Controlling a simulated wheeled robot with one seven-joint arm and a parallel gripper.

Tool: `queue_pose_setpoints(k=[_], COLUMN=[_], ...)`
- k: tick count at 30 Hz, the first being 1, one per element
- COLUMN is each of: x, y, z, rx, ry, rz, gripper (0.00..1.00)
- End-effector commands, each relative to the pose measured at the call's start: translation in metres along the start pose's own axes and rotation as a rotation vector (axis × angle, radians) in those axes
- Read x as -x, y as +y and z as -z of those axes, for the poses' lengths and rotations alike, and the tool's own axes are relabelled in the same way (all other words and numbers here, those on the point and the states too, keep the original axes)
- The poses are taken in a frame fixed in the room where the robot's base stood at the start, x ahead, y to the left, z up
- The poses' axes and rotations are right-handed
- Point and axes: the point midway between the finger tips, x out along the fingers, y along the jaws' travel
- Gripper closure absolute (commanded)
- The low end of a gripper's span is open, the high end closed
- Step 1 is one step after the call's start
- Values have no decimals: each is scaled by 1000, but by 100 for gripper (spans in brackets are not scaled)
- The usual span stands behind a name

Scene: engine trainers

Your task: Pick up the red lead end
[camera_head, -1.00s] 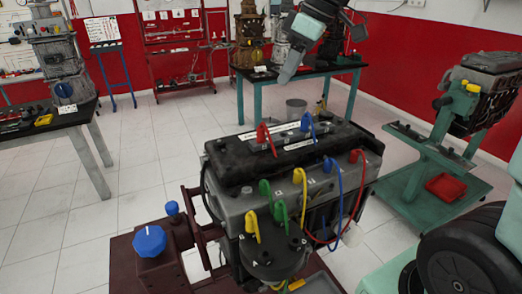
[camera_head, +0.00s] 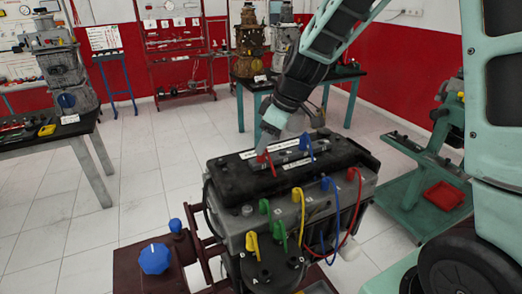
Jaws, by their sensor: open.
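A red lead end (camera_head: 265,163) stands on the black top cover of the engine trainer (camera_head: 245,205), left of a blue lead end (camera_head: 308,146). A second red lead end (camera_head: 353,174) sits at the right side of the trainer, with a red wire hanging from it. My gripper (camera_head: 264,150) points down right at the first red lead end. Its fingers overlap the upper part of that lead end in the picture. It is open; whether the fingers touch the lead end or stand around it, I cannot tell.
Several green, yellow and blue lead ends stand along the trainer's front. A blue knob (camera_head: 154,258) is at its lower left. A table (camera_head: 80,137) is at the left, another (camera_head: 345,72) behind. A green stand with a red tray (camera_head: 444,195) is at the right.

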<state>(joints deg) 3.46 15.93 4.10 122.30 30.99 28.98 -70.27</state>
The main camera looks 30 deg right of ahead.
Motion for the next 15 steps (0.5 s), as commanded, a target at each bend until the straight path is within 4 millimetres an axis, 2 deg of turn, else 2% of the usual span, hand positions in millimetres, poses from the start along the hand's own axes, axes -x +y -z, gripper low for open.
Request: queue_pose_setpoints(k=[7, 15], x=[-30, -38], y=[0, 0], z=[1, 1], rx=[-1, 0], ry=[-2, 0], rz=[3, 0], gripper=[54, 54])
